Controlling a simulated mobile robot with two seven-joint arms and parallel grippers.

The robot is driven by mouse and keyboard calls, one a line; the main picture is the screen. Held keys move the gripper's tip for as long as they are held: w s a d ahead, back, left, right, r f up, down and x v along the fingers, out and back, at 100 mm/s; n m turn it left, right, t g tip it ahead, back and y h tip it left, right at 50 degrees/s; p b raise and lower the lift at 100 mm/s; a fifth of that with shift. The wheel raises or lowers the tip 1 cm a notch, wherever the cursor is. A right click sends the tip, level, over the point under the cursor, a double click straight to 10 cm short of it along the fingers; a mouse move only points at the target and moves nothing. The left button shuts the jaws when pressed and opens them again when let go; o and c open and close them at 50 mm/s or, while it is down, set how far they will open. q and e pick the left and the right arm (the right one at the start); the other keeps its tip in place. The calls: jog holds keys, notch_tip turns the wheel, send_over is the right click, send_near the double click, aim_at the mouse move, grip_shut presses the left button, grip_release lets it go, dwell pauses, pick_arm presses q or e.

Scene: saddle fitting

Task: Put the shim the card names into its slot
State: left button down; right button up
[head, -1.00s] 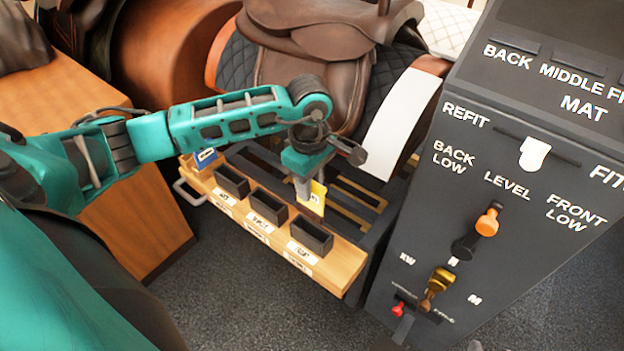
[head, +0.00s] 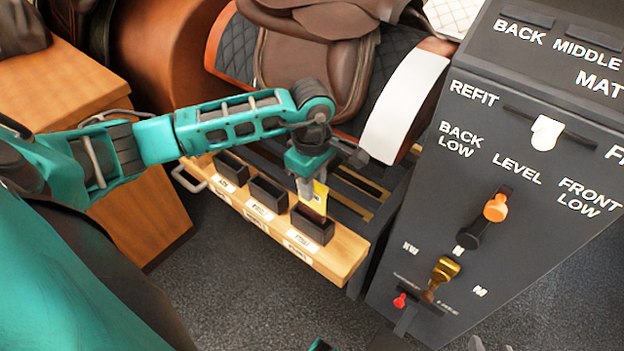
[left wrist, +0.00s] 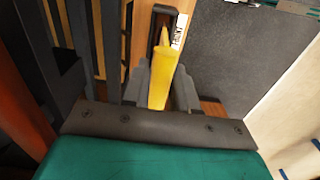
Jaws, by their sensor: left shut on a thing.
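My left gripper (head: 308,192) is shut on a yellow shim (head: 320,196), which hangs down just above and behind the rightmost dark slot box (head: 312,226). In the left wrist view the yellow shim (left wrist: 161,72) stands between the two grey fingers, and its far end overlaps the mouth of a dark slot box (left wrist: 164,14) with a white label beside it. I cannot tell whether the shim's tip is inside. The middle slot box (head: 268,194) and the left slot box (head: 230,167) look empty. No card is clearly seen.
The boxes sit on a wooden shelf (head: 335,262) with a metal handle at its left end. A dark control panel (head: 480,190) with levers stands close on the right. A brown saddle (head: 310,85) is behind. Dark slats lie behind the shelf.

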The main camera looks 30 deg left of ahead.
aim_at(312, 207)
pick_arm(q)
jog(key=shift+f+b, duration=1.5)
jog(key=shift+f, duration=1.05)
jog(key=shift+f+b, duration=0.45)
jog(key=shift+b, duration=0.15)
jog(key=c, duration=0.8)
grip_release()
notch_tip(312, 207, up, 13)
jog(key=p, duration=0.3)
